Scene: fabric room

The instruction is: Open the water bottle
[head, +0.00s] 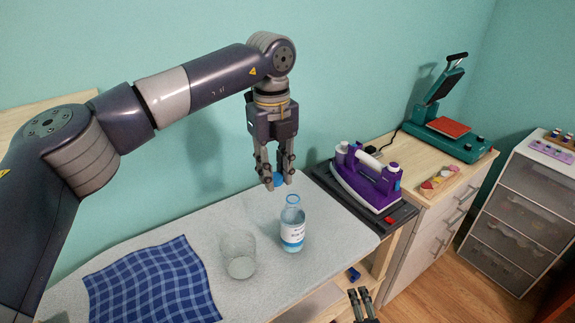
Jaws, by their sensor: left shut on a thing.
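A clear water bottle (292,232) with a white and blue label stands upright on the grey padded table. Its neck is uncovered at the top. My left gripper (278,180) points down above and slightly left of the bottle neck. It is shut on a small blue cap (278,179), which looks apart from the bottle. My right gripper (360,293) shows only in part at the bottom edge, low and in front of the table. It is away from the bottle, and its opening is unclear.
An empty clear glass (239,255) stands left of the bottle, and a blue checked cloth (152,284) lies further left. A purple iron (367,177) on a dark board (392,221) is to the right. A green heat press (446,125) stands on the wooden cabinet behind.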

